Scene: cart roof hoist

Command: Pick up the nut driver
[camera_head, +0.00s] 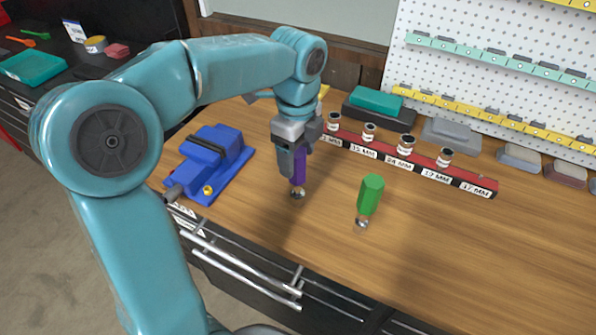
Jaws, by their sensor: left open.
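A nut driver with a purple handle (299,169) stands upright on the wooden bench, its metal socket end down. My left gripper (292,158) points down at its handle, open, with the fingers beside the upper part of the handle. Part of the handle is hidden by the gripper, and I cannot tell whether the fingers touch it. A second driver with a green handle (370,194) stands upright to the right, metal end down. My right gripper is not in view.
A red rail (482,184) with several metal sockets and size labels lies behind the drivers. A blue vise (213,160) is at the left. A pegboard (480,85) with yellow and teal strips stands at the back. The bench front right is clear.

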